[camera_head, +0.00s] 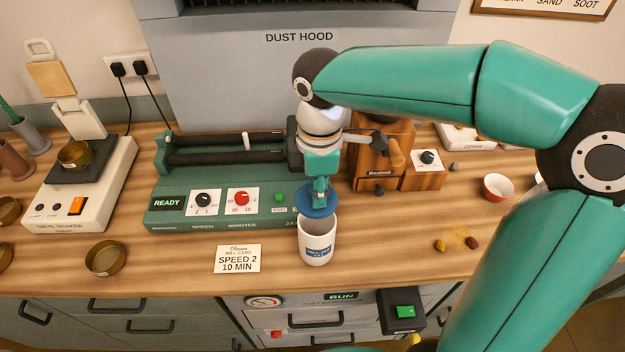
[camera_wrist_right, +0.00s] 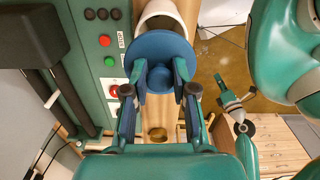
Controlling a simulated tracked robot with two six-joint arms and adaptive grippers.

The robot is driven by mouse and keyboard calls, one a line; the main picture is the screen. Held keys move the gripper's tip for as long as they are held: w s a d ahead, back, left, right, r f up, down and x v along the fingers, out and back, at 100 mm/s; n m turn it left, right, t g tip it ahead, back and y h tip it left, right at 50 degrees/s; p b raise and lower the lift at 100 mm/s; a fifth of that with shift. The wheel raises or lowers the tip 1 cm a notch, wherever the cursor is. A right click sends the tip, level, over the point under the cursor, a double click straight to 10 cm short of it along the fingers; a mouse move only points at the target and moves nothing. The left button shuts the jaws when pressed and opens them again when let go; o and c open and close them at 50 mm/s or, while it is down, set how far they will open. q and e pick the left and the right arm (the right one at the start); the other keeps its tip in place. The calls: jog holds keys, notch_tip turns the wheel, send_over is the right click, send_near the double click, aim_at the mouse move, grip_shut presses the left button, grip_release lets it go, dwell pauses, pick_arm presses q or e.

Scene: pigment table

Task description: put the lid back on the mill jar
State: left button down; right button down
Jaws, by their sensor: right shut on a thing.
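The mill jar (camera_head: 317,245) is a white cylinder with a blue label, standing upright on the wooden bench in front of the green roller mill. The blue round lid (camera_head: 316,208) is held by its knob in my right gripper (camera_head: 320,188), just above the jar's mouth in the head view. In the right wrist view the lid (camera_wrist_right: 160,50) sits between the two fingers of my right gripper (camera_wrist_right: 160,80), and part of the jar's white rim (camera_wrist_right: 165,12) shows beyond it. Whether the lid touches the rim is hard to tell. My left gripper is not in view.
The green roller mill (camera_head: 185,212) with dials stands behind the jar. A card (camera_head: 237,259) reading "SPEED 2 10 MIN" lies left of the jar. A wooden box (camera_head: 377,165) stands behind right. A red bowl (camera_head: 497,187) and pigment lumps (camera_head: 440,245) lie to the right.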

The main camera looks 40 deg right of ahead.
jog(key=shift+f, duration=0.35)
notch_tip(320, 180, down, 2)
jog(key=shift+f+b, duration=0.2)
jog(key=shift+b, duration=1.05)
notch_tip(320, 180, down, 3)
jog(key=shift+r+b, duration=0.1)
jog(key=shift+b, duration=1.05)
jog(key=shift+s, duration=0.1)
dwell(0.4)
jog(key=shift+c, duration=1.8)
grip_release()
